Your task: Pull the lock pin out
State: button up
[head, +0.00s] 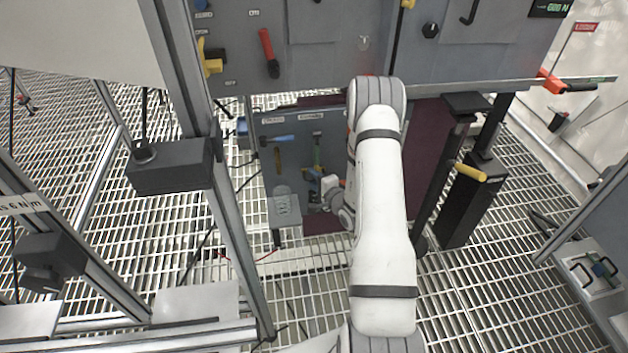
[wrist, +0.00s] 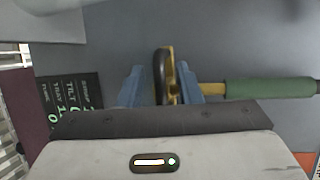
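In the wrist view, a slim yellow-and-black piece (wrist: 165,72), apparently the lock pin's grip, stands between the two blue fingers of my gripper (wrist: 160,88). It is close to the right finger, and a narrow gap shows toward the left finger. The fingers look open around it. A green handle (wrist: 270,88) on a yellow shaft lies just to the right, its shaft running behind the right finger. In the head view my gripper (head: 316,186) is low at the grey panel, just below the green handle (head: 317,150). The pin is too small to make out there.
A blue-and-yellow lever (head: 277,139) sits on the panel left of the green handle. A grey box (head: 284,207) stands below it. A dark post with a yellow handle (head: 470,172) is to the right. A metal frame post (head: 225,200) rises at the left.

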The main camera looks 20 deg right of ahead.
grip_shut()
dwell(0.5)
notch_tip(320, 180, down, 4)
jog(key=b, duration=0.2)
jog(key=shift+s+r+b, duration=0.1)
jog(key=shift+r+b, duration=0.15)
jog(key=shift+b, duration=0.15)
grip_release()
